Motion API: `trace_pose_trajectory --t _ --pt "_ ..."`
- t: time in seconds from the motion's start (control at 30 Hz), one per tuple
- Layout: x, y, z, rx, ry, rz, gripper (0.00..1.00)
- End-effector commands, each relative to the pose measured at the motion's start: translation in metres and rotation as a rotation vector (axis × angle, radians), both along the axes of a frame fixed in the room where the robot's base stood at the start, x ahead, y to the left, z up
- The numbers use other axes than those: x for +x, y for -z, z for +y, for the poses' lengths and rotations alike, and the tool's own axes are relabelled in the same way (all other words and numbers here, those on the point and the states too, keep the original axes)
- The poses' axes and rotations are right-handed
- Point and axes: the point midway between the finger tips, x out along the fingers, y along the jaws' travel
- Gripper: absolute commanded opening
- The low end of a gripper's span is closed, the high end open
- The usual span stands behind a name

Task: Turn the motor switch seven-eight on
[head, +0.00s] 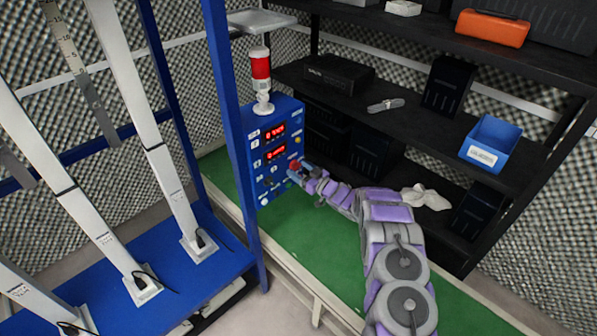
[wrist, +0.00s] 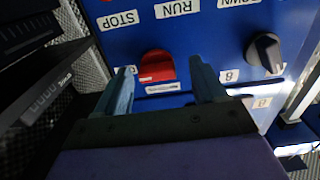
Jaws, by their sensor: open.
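A blue control box (head: 258,132) with two red number displays stands on the green bench top in the head view. My gripper (head: 296,174) is at the lower right of its front face. In the wrist view the panel (wrist: 222,32) fills the top, and my gripper (wrist: 162,68) is open, its two fingers pointing at it. A red switch (wrist: 157,65) shows between the fingertips, below labels reading STOP and RUN. A black knob (wrist: 265,52) is to the right of the fingers. I cannot tell which control is labelled seven-eight, nor whether the fingers touch the red switch.
A red and white beacon (head: 261,75) stands on the box. A blue frame post (head: 226,120) rises close to its left. A black shelf (head: 430,128) with a blue bin (head: 490,143) is behind my arm to the right. The green bench (head: 310,240) is clear in front.

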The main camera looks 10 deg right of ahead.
Motion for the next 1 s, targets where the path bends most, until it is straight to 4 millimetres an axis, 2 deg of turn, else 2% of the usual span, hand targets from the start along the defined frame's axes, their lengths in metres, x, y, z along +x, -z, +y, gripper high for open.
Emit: trace_pose_trajectory --t 0.17,0.47,1.0 --pt "0.0071 0.0008 0.0035 0.002 0.002 0.001 0.70" --pt "0.0081 0.0002 0.0052 0.002 0.002 0.001 0.70" --pt "0.0077 0.0006 0.0054 0.002 0.001 0.001 0.18"
